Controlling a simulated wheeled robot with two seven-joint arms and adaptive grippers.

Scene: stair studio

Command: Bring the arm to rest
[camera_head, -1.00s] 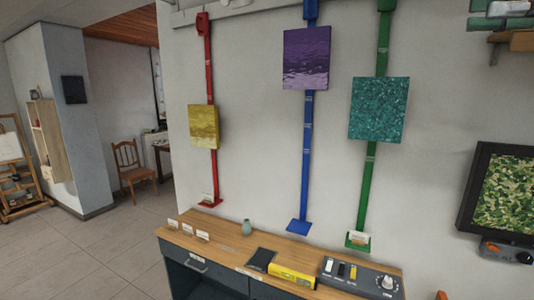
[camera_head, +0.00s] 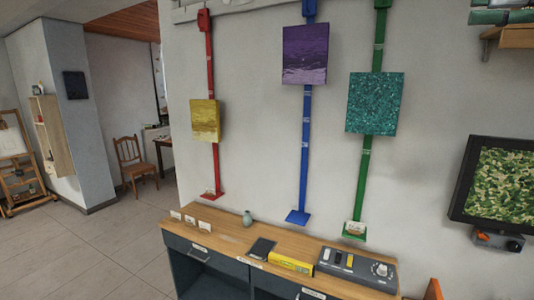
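Neither of my arms nor either gripper shows in the head view. Three paintings hang on coloured vertical rails on the wall. The yellow painting (camera_head: 205,121) is on the red rail (camera_head: 215,165), the purple painting (camera_head: 305,54) on the blue rail (camera_head: 304,160), and the teal painting (camera_head: 375,104) on the green rail (camera_head: 362,170). The purple one hangs highest.
A wooden-topped cabinet (camera_head: 222,229) stands below the rails. It bears small white cards, a vase (camera_head: 247,217), a dark tablet (camera_head: 262,248), a yellow box (camera_head: 290,263) and a control panel (camera_head: 357,268). A camouflage-patterned framed picture (camera_head: 505,185) hangs right. Open floor (camera_head: 90,250) lies left.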

